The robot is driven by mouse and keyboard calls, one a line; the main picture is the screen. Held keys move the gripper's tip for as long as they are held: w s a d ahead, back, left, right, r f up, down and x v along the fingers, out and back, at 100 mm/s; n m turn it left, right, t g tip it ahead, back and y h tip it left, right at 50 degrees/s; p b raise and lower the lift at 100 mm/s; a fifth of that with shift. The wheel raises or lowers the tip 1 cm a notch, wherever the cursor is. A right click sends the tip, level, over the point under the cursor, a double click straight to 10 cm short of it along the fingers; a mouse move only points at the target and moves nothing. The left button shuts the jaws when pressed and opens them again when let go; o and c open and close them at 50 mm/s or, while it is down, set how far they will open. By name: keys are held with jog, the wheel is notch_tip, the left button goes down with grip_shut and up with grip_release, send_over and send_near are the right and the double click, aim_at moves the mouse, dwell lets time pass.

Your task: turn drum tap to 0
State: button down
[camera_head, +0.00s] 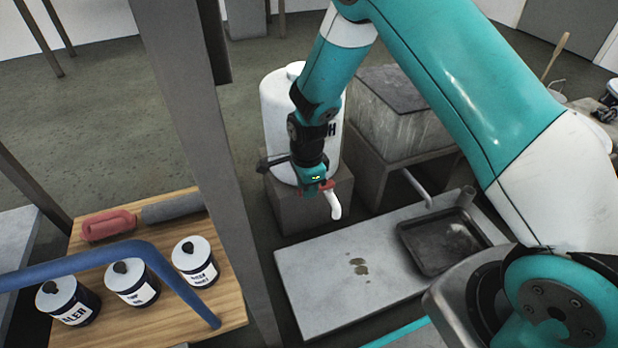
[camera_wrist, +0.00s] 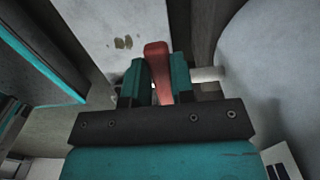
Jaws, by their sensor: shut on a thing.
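The white drum (camera_head: 277,125) stands on a grey block behind my arm, and its side fills the right of the wrist view (camera_wrist: 275,70). The drum tap has a red lever (camera_wrist: 157,62) and a white spout (camera_head: 333,204) that points down. My gripper (camera_wrist: 160,85) is shut on the red lever, with one teal finger on each side of it. In the head view my gripper (camera_head: 318,186) hides most of the tap body and part of the drum. The tap's scale or markings cannot be seen.
A grey slab (camera_head: 315,285) with small brown spots lies below the tap, with a dark tray (camera_head: 440,262) on its right. A grey post (camera_head: 190,110) rises left of the drum. Several labelled cans stand on a wooden table (camera_head: 225,300) behind a blue rail (camera_head: 110,252).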

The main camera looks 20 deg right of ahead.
jog(key=shift+w, duration=0.1)
jog(key=c, duration=1)
grip_release()
jog(key=shift+o, duration=0.2)
notch_tip(320, 180, up, 17)
jog(key=p, duration=0.8)
jog(key=shift+r, duration=0.2)
